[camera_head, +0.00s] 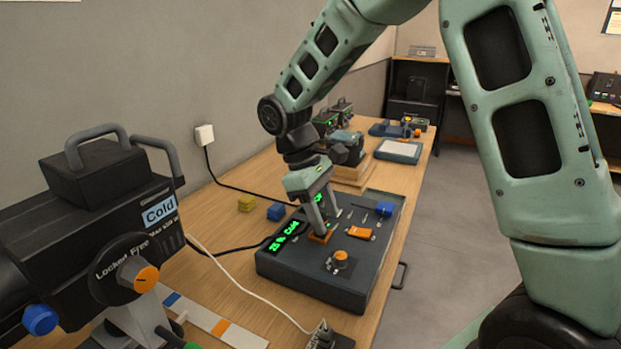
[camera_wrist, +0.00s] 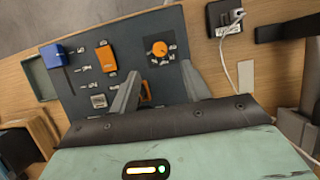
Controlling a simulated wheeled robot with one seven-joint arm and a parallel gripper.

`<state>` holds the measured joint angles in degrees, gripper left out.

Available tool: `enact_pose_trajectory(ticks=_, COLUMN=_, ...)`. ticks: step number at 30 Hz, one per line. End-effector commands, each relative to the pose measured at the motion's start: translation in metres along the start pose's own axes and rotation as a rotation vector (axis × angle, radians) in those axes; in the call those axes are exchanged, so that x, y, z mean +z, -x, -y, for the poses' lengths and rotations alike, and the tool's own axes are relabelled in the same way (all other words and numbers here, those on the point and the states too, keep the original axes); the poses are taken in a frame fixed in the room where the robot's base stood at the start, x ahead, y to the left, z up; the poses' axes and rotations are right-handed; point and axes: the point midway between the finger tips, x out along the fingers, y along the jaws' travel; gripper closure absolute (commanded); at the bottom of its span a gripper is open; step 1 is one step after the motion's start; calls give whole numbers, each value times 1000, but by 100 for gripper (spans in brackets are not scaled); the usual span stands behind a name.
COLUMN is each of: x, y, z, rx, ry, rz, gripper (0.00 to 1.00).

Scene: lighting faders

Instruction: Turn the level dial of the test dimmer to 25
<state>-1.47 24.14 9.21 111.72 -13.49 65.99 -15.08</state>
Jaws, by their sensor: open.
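The dark control box (camera_head: 330,285) on the wooden bench carries a green display (camera_head: 284,237) that seems to read "25 % Cold". An orange round dial (camera_head: 340,258) sits near its front corner, with printed marks around it; it also shows in the wrist view (camera_wrist: 159,48). My gripper (camera_head: 322,224) is open and points down over the box, beside the display and behind the dial. In the wrist view its fingers (camera_wrist: 160,68) are apart, with the dial beyond their tips. A small orange part (camera_head: 320,236) is partly hidden by the fingers. Whether they touch anything is unclear.
An orange slider knob (camera_head: 359,232) and a blue one (camera_head: 385,209) are on the box. A black lamp (camera_head: 90,230) with an orange knob stands at left. Cables and a socket block (camera_head: 322,337) lie in front.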

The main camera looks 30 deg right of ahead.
Motion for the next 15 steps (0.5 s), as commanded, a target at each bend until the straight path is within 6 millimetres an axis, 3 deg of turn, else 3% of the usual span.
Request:
enact_pose_trajectory(ticks=6, x=-1, y=49, z=0, rx=3, ry=0, rz=-5, gripper=53)
enact_pose_trajectory(ticks=15, x=0, y=82, z=0, rx=0, ry=1, rz=0, gripper=53)
